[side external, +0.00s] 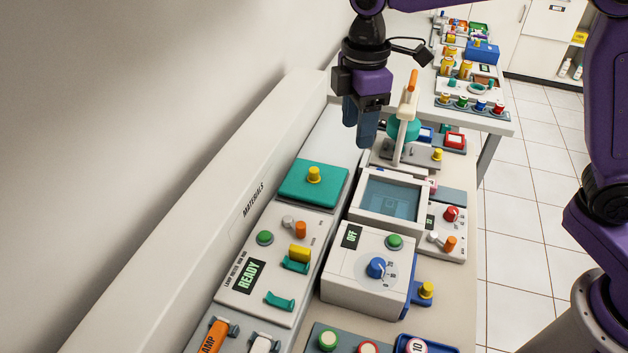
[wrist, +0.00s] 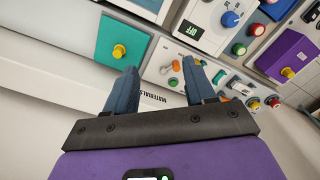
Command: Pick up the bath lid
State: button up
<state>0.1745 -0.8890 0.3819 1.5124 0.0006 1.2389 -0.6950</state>
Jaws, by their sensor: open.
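A flat teal lid (side external: 301,194) with a yellow knob (side external: 313,174) lies on the grey bench top in the side view. I take it to be the bath lid. In the wrist view the lid (wrist: 108,38) shows at upper left, with its knob (wrist: 119,51) pointing up at the camera. The white bath (side external: 357,214), open with bluish liquid inside, stands just right of the lid. My gripper (side external: 359,138) is open and empty, above and beyond the lid, apart from it. In the wrist view the gripper fingers (wrist: 160,80) are spread, with the knob left of them.
A white stand with an orange-tipped arm (side external: 411,95) rises close right of my gripper. A white control box (side external: 352,270) reading OFF stands nearer than the bath. A READY panel (side external: 272,262) with levers lies nearer than the lid. A white wall ledge (side external: 215,235) runs along the left.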

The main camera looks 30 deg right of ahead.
jog(key=w+a+f+n, duration=0.2)
jog(key=w+a, duration=0.1)
jog(key=w, duration=0.9)
send_over(314, 170)
jog(key=f, duration=1.2)
jog(key=shift+w+a, duration=0.1)
jog(key=shift+a, duration=0.1)
jog(key=shift+d+f, duration=0.15)
jog(key=shift+f, duration=1.25)
jog(key=shift+d+f, duration=0.1)
jog(key=shift+f, duration=1.25)
grip_shut()
